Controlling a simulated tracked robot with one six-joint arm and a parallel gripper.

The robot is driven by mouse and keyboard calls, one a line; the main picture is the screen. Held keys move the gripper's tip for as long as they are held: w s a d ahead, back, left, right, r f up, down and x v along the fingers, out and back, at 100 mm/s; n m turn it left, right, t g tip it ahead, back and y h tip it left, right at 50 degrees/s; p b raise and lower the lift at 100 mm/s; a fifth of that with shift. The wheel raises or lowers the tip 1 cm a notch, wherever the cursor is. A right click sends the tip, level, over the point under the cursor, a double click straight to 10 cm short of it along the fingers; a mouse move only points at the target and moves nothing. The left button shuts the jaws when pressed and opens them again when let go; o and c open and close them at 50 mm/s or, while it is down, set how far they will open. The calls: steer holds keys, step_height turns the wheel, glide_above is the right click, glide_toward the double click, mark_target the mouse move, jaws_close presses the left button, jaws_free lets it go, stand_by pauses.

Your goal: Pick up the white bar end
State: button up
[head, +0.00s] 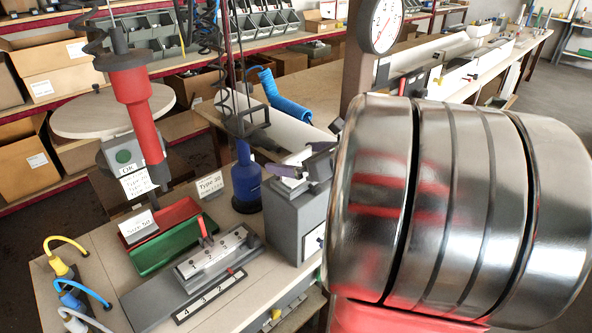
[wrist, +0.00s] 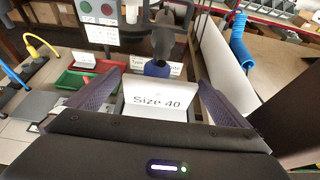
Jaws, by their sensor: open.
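My gripper (head: 297,158) is open, with its dark purple fingers apart above a grey block (head: 287,213) on the bench. In the wrist view the gripper (wrist: 158,90) has a white "Size 40" card (wrist: 158,101) showing between its fingers. I cannot tell whether the fingers touch the card. A long pale bar (head: 262,112) lies behind the gripper, beside the blue coiled hose; a pale length also shows in the wrist view (wrist: 226,75), right of the fingers. Which piece is the white bar end is unclear. My chrome arm hides much of the right side.
A red tray (head: 172,215) and a green tray (head: 178,240) stand left of the gripper. A blue tool (head: 246,182) and a red tool (head: 135,95) hang over the bench. A metal fixture (head: 215,255) lies in front. Yellow, blue and white leads edge the left.

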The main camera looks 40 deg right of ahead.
steer(key=shift+c, duration=0.4)
steer(key=c, duration=1.1)
step_height(320, 180, up, 10)
steer(key=shift+r, duration=0.1)
stand_by(0.5)
